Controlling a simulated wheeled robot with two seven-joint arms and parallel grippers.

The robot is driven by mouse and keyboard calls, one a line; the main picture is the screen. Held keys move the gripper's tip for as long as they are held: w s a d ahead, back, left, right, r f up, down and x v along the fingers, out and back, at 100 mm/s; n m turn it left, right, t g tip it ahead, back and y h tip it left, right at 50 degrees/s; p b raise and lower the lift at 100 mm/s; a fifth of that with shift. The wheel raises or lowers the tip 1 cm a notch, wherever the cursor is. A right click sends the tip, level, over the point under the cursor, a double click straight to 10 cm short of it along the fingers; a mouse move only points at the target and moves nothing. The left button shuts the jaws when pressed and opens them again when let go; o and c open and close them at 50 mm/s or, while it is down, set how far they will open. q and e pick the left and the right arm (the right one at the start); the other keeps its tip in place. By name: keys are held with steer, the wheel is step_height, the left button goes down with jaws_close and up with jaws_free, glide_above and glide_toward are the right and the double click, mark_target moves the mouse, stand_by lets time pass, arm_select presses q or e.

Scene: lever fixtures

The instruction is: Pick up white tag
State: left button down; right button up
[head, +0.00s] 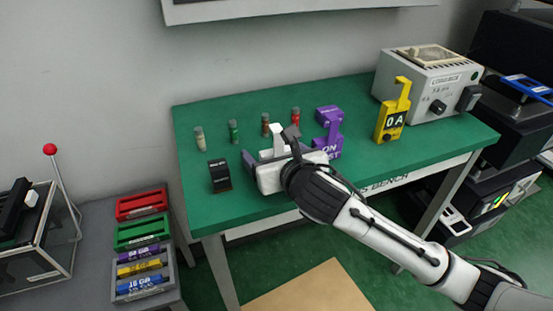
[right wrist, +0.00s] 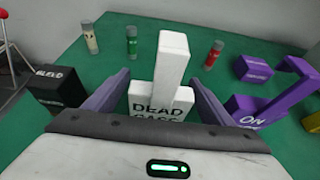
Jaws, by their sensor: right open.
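The white tag (right wrist: 172,72) stands upright on the green bench, with black lettering that starts "DEAD" on its wide lower part and a narrow post above. In the head view the white tag (head: 278,138) is partly hidden behind my right gripper (head: 262,158). In the right wrist view, the two purple-grey fingers of my right gripper (right wrist: 160,95) are spread, one on each side of the tag. I cannot tell whether they touch it. My left gripper is not in view.
A black block (head: 219,176) stands left of my right gripper, and a purple tag (head: 328,130) stands close on its right. Several small vials (head: 234,132) line the back. A yellow tag (head: 393,112) and a grey box (head: 428,85) are further right. The bench's (head: 205,215) front left is clear.

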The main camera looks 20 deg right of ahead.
steer(key=c, duration=1.2)
